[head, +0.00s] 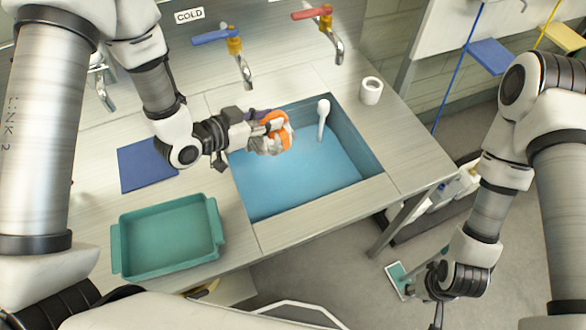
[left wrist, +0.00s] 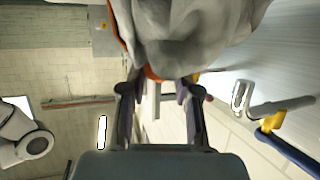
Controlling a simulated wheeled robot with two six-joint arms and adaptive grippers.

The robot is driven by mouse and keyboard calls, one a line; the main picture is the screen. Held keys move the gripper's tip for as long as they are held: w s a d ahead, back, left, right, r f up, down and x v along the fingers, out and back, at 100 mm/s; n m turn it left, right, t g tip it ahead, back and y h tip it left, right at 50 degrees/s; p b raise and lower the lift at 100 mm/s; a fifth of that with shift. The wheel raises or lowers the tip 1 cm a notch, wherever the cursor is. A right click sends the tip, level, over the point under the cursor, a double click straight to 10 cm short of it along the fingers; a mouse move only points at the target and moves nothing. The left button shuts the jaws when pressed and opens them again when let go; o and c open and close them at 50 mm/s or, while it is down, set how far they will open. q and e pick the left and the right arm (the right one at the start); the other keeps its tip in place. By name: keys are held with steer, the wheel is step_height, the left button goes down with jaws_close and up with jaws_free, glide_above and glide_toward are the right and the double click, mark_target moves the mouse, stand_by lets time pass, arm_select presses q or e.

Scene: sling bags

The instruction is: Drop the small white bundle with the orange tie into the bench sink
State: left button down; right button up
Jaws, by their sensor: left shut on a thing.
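The small white bundle with the orange tie (head: 275,129) is held over the left part of the bench sink (head: 300,185), a rectangular basin with a blue inside. My left gripper (head: 262,128) is shut on the bundle. In the left wrist view the bundle's grey-white cloth (left wrist: 190,35) fills the top, with its orange tie (left wrist: 125,30) at the edge, between the fingers (left wrist: 158,95). My right gripper (head: 437,310) hangs low at the bottom right, off the bench; its fingers are too small and dark to read.
A white cup (head: 371,90) stands behind right. A teal tray (head: 168,238) and a blue mat (head: 146,165) lie left. Blue-handled (head: 230,40) and red-handled (head: 322,20) taps stand behind.

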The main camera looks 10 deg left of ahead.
mark_target(272, 135)
arm_select(q)
steer(key=f, duration=0.1)
steer(key=d+f+b, duration=0.1)
steer(key=w+f+b, duration=0.1)
steer(key=shift+d, duration=0.15)
steer(key=f, duration=0.1)
steer(key=f+b, duration=0.2)
steer(key=shift+s+a, duration=0.25)
steer(key=shift+s, duration=0.1)
steer(key=shift+w+a+f, duration=0.1)
steer(key=shift+d, duration=0.2)
steer(key=c, duration=0.7)
jaws_free()
steer(key=shift+c, duration=0.2)
